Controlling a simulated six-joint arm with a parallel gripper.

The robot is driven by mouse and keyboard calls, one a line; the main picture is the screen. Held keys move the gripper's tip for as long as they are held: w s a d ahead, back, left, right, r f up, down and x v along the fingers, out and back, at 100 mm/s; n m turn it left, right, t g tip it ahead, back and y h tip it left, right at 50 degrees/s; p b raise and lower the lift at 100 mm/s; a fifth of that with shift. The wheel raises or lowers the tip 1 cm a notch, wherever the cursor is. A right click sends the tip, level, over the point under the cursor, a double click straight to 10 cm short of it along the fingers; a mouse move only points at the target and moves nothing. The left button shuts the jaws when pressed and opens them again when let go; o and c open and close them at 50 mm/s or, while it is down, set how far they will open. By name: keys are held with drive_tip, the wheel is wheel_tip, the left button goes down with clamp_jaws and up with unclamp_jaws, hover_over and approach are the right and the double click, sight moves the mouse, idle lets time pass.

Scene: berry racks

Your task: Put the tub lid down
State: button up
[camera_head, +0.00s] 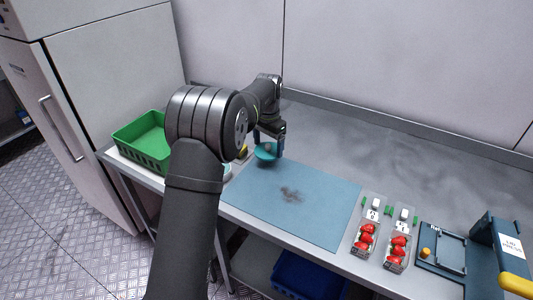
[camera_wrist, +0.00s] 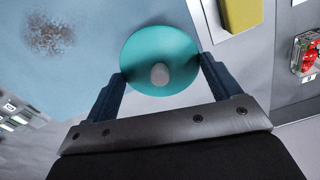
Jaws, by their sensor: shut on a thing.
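The tub lid (camera_head: 266,153) is a round teal disc with a pale knob in its middle. It is over the back left corner of the blue mat (camera_head: 300,200). My gripper (camera_head: 269,143) is shut on it from above. In the wrist view the lid (camera_wrist: 160,45) lies between the two dark blue fingers of my gripper (camera_wrist: 162,72), which touch its rim on both sides. Whether the lid touches the mat or hangs just above it, I cannot tell. A pale rounded thing (camera_head: 228,171), mostly hidden by my arm, stands left of the mat.
A green basket (camera_head: 145,140) stands at the left end of the steel bench. A yellow block (camera_wrist: 241,14) lies beside the lid. Berry racks with red berries (camera_head: 364,239) (camera_head: 398,252) and a blue device (camera_head: 443,248) are at right. The mat is bare except for a dark stain (camera_head: 291,194).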

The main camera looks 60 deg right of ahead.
sight(266, 153)
drive_tip(key=shift+w+d+f, duration=0.1)
drive_tip(key=shift+w+f, duration=0.3)
drive_tip(key=shift+f, duration=1.8)
drive_tip(key=o, duration=0.9)
drive_tip(key=shift+f, duration=0.15)
drive_tip(key=shift+c, duration=0.2)
wheel_tip(266, 153, up, 12)
drive_tip(key=shift+r, duration=0.15)
